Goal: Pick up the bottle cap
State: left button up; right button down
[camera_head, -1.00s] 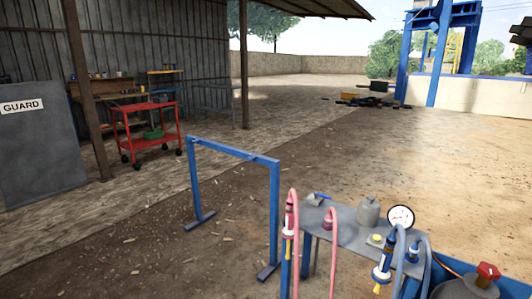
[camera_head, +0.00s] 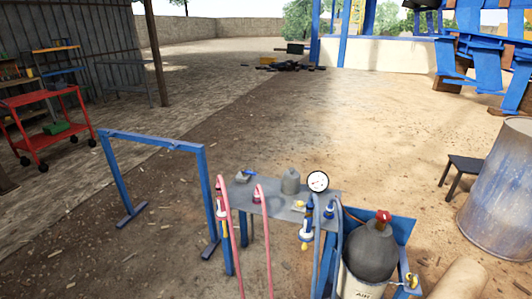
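A small grey domed piece with a narrow top, which looks like the bottle cap (camera_head: 290,182), stands upright on a grey bench (camera_head: 260,204) in the head view. The bench is just right of the blue frame. A grey gas bottle (camera_head: 370,250) with a red top fitting (camera_head: 383,216) stands in front and to the right of the bench, partly inside a blue holder (camera_head: 398,232). Neither of my grippers is in view.
A round white gauge (camera_head: 317,181) and pink and blue-grey hoses (camera_head: 263,235) crowd the bench's front and right. A blue frame (camera_head: 155,141) stands left. A metal drum (camera_head: 500,190) and a dark stool (camera_head: 466,166) stand right. Open dirt ground lies beyond the bench.

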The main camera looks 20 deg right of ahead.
aim_at(291, 178)
jog(key=u, duration=0.1)
jog(key=k, duration=0.35)
jog(key=z, duration=0.9)
jog(key=i, duration=1.15)
jog(key=z, duration=0.3)
